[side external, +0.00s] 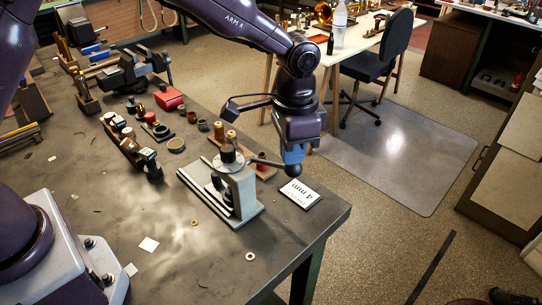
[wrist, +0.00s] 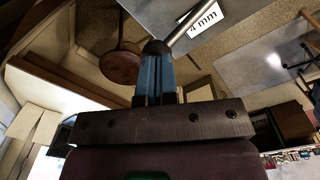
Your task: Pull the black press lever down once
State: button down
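The small grey press (side external: 238,190) stands upright on its pale base plate on the dark bench. Its dark lever (side external: 268,162) sticks out to the right, close to level, and ends in a rounded black knob (side external: 317,171).
A white "4 mm" card (side external: 300,193) lies right of the press near the bench edge. A wooden block (side external: 262,170) stands behind the press. A vise (side external: 135,72) and small parts are further left. The bench front is mostly clear, with a few washers and scraps.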

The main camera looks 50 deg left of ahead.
jog(key=shift+f, duration=0.1)
dwell(0.3)
jog(key=shift+d+f, duration=0.2)
jog(key=shift+f, duration=0.1)
jog(key=shift+d+f, duration=0.2)
jog(key=shift+f, duration=0.3)
jog(key=shift+d+f, duration=0.15)
jog(key=shift+f, duration=0.3)
dwell(0.8)
jog(key=shift+d+f, duration=0.15)
jog(key=shift+f, duration=1.35)
dwell(1.0)
dwell(0.5)
jog(key=shift+r, duration=4.4)
